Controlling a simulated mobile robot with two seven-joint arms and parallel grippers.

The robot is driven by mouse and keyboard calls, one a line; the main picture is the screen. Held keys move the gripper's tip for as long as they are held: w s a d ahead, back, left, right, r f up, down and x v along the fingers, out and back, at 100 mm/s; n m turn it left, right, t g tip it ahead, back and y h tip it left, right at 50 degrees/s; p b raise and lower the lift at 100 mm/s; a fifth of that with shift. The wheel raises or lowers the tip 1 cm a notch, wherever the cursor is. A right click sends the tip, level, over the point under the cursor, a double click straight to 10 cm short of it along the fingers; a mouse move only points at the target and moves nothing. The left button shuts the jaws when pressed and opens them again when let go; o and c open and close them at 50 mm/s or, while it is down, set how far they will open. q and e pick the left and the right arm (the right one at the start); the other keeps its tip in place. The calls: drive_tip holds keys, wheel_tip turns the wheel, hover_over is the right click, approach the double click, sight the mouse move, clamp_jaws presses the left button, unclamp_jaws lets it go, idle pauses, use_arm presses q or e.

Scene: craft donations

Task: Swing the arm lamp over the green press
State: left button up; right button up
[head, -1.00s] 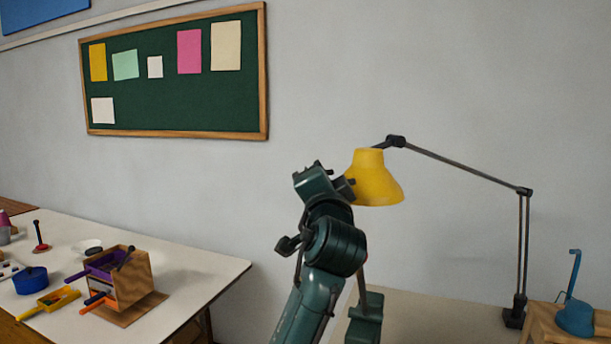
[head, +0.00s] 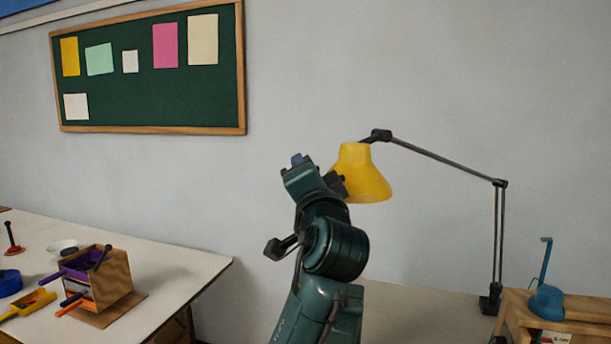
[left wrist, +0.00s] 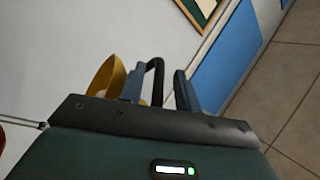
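The arm lamp has a yellow shade (head: 361,174) on a thin dark jointed arm (head: 440,158), which runs right to an elbow and down to a dark base. My left gripper (head: 322,173) is just left of the shade. In the left wrist view, its two blue-grey fingers (left wrist: 160,88) stand apart on either side of a dark bent bar (left wrist: 154,74). The yellow shade (left wrist: 107,77) shows just left of them. Contact with the bar cannot be told. My right gripper is out of view. I cannot make out the green press; my arm covers the lower middle.
A white table (head: 185,268) at left holds a wooden box (head: 112,280) and several coloured items. A pale surface (head: 420,315) lies below the lamp. At right, a blue tool with a lever (head: 546,302) stands on a wooden stand. A framed green board hangs on the wall.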

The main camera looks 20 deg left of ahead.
use_arm(q)
drive_tip(key=shift+f, duration=0.1)
drive_tip(key=shift+s+d, duration=0.1)
drive_tip(key=b+v, duration=0.3)
drive_tip(key=v, duration=0.9)
drive_tip(key=shift+s, duration=0.4)
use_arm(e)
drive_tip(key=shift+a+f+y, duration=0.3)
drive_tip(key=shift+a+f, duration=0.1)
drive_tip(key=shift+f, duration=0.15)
use_arm(q)
drive_tip(key=shift+d+f, duration=0.1)
drive_tip(key=shift+d, duration=0.05)
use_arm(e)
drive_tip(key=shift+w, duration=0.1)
